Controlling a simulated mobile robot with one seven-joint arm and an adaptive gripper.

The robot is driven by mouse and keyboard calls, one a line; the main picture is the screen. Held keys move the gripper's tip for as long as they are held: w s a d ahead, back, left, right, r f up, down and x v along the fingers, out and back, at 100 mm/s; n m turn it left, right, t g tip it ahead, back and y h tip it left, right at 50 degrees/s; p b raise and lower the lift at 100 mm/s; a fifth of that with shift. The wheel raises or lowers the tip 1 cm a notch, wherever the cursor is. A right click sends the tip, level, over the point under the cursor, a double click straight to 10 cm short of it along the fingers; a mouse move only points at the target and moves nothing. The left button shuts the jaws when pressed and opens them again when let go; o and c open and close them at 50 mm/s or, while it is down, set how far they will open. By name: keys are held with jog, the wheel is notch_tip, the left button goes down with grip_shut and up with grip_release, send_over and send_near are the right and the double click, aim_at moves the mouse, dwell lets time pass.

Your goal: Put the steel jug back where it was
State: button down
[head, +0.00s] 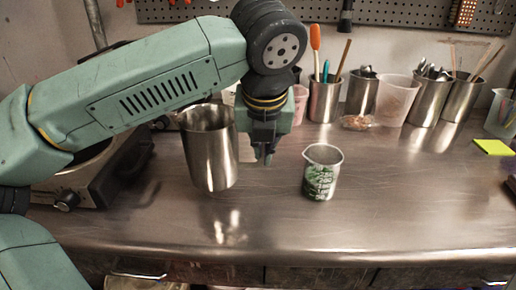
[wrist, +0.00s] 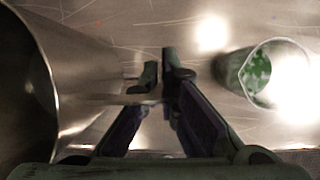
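The steel jug (head: 209,152) is upright left of centre in the head view, just left of my gripper (head: 265,155). A gap between its base and its reflection suggests that it hangs a little above the steel counter (head: 270,232). In the wrist view the jug (wrist: 28,90) fills the left side. A thin metal strip, apparently its handle, runs from it to between the nearly closed fingers of my gripper (wrist: 160,85). The handle is mostly hidden in the head view.
A small beaker with green contents (head: 322,172) stands right of my gripper; it also shows in the wrist view (wrist: 262,72). A hot plate (head: 95,180) is at left. Several tool-filled steel containers (head: 428,98) line the back. The front right counter is clear.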

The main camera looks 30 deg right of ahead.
jog(key=shift+w+d+f+p, duration=0.25)
jog(key=shift+w+f+p, duration=0.2)
jog(key=shift+w+f, duration=0.4)
jog(key=shift+w+d+f+p, duration=0.2)
jog(key=shift+w+f+p, duration=0.3)
jog(key=shift+f, duration=0.5)
jog(key=shift+w+f+b, duration=0.1)
jog(key=shift+f+b, duration=0.1)
jog(key=shift+b, duration=0.2)
jog(key=c, duration=1.8)
grip_release()
